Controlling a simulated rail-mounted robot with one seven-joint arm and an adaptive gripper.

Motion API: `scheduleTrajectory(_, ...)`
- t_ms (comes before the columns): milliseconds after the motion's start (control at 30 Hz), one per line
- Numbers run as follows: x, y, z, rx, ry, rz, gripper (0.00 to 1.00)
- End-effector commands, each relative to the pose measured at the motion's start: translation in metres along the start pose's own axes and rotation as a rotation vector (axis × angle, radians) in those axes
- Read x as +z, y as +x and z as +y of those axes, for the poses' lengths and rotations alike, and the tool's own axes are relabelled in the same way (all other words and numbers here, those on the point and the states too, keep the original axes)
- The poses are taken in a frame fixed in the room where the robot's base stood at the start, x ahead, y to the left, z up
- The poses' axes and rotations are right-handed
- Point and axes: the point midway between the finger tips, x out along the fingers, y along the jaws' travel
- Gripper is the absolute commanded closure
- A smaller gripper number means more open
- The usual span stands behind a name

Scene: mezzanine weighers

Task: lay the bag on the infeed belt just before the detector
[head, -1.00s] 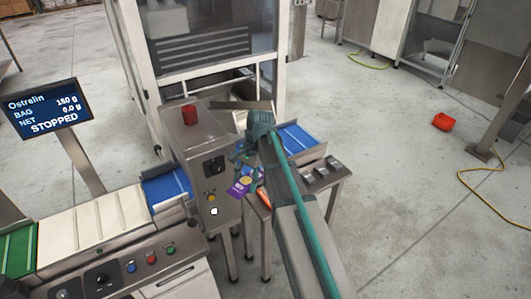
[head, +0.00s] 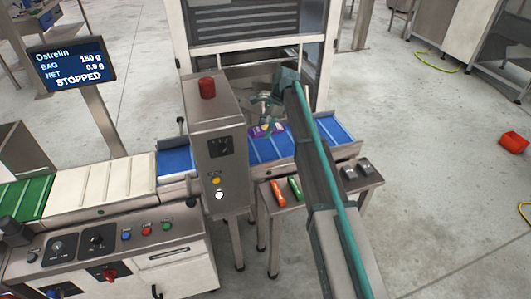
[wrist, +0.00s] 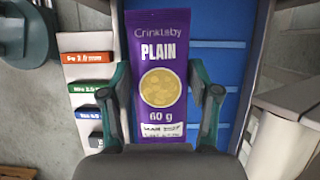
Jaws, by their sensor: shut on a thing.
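The bag is a purple packet marked Crinklaby PLAIN 60 g (wrist: 158,35). It also shows small in the head view (head: 266,130). My gripper (head: 264,112) is shut on the bag; in the wrist view its fingers (wrist: 161,97) grip the bag's two sides. The bag is over the blue belt (head: 312,131) right of the detector, a steel housing with a red beacon (head: 213,140). In the wrist view the blue belt (wrist: 215,60) lies behind the bag. I cannot tell whether the bag touches it.
A small steel table (head: 322,186) in front of the belt holds an orange test piece (head: 278,193), a green one (head: 295,188) and dark ones. A framed cabinet (head: 250,45) stands behind the belt. Left are another blue belt (head: 175,160) and a display reading STOPPED (head: 72,64).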

Motion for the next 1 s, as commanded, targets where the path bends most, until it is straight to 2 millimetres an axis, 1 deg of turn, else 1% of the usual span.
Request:
scheduleTrajectory(33, 0.003, 0.009, -0.015, -0.003, 0.007, 0.000, 0.79)
scheduleTrajectory(100, 0.009, 0.015, -0.025, -0.008, 0.018, 0.000, 0.79)
scheduleTrajectory(200, 0.013, 0.021, -0.033, -0.011, 0.027, 0.000, 0.79)
scheduleTrajectory(367, 0.010, 0.035, -0.035, -0.012, 0.033, 0.000, 0.79)
scheduleTrajectory(600, -0.005, 0.070, -0.034, -0.011, 0.032, 0.000, 0.79)
scheduleTrajectory(767, -0.010, 0.081, -0.035, -0.013, 0.031, 0.001, 0.79)
scheduleTrajectory(1000, -0.020, 0.107, -0.035, -0.012, 0.031, 0.000, 0.79)
